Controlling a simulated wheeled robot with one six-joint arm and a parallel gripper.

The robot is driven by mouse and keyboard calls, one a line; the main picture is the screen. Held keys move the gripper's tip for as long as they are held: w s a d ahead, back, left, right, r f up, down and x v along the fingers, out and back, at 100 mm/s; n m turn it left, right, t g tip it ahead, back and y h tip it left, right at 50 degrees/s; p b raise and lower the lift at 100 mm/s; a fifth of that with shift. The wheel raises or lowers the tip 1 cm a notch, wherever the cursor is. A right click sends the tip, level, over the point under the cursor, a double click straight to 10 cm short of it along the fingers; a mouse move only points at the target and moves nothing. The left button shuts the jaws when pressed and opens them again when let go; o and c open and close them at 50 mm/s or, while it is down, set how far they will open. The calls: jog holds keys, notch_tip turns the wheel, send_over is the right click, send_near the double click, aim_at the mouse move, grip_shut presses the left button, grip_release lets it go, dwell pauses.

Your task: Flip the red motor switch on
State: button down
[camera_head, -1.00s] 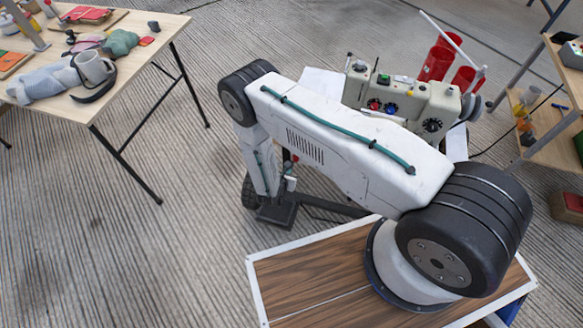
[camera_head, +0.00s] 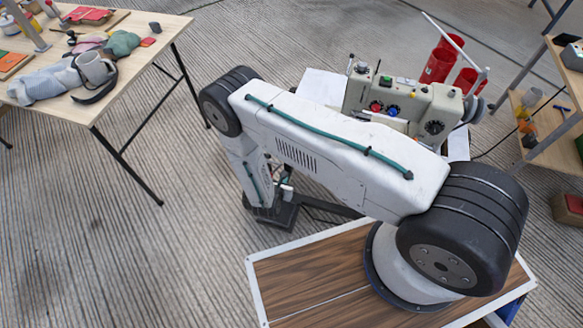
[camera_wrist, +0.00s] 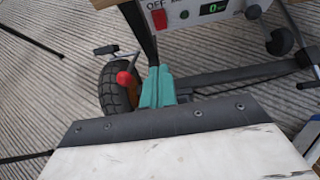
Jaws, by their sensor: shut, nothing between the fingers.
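A small red switch (camera_wrist: 159,19) sits on a pale panel under the word "OFF" at the top of the wrist view. A small display (camera_wrist: 213,8) reading 0 is to its right. In the wrist view my gripper (camera_wrist: 157,88), with teal fingers, is shut and empty. Its fingers appear below the switch in the picture, apart from it. In the head view my arm hides the panel and most of my gripper. The sewing machine (camera_head: 410,100), with red and blue knobs on its front, stands on a pale table behind my arm.
A red-knobbed lever (camera_wrist: 124,78) and a black wheel (camera_wrist: 112,95) are close to the left of my gripper. A cluttered wooden table (camera_head: 135,60) stands left, with open floor between.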

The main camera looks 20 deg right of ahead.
jog(key=d+r+x, duration=0.1)
jog(key=x, duration=1.3)
jog(key=shift+w+d+r, duration=0.15)
jog(key=shift+w+r, duration=0.15)
jog(key=shift+w, duration=0.05)
jog(key=shift+w+d+f, duration=0.1)
jog(key=shift+w, duration=0.15)
jog(key=shift+w+r, duration=0.1)
jog(key=shift+r, duration=0.85)
